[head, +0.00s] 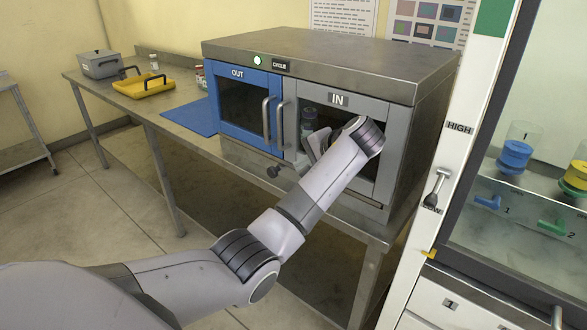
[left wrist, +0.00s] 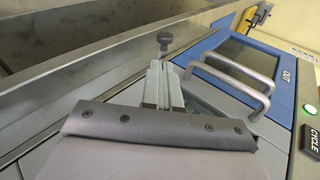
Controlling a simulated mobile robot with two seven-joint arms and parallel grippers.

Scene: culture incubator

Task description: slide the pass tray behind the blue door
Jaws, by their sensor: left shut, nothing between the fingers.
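The blue door (head: 245,104), marked OUT, looks shut on the left of a steel cabinet. It also shows in the left wrist view (left wrist: 233,82). The grey door (head: 366,106), marked IN, is beside it on the right. A dark knob (head: 273,171) sticks out below the doors and shows beyond my fingertips in the left wrist view (left wrist: 163,38). My left gripper (head: 312,148) is in front of the grey door, partly hidden by my wrist; its fingers are shut and empty in the left wrist view (left wrist: 157,70). I cannot make out the pass tray. My right gripper is out of view.
Two bar handles (head: 266,121) stand out side by side between the doors. A blue mat (head: 190,118), a yellow tray (head: 145,87) and a grey box (head: 99,64) are on the bench to the left. A glass-fronted cabinet (head: 520,235) stands close on the right.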

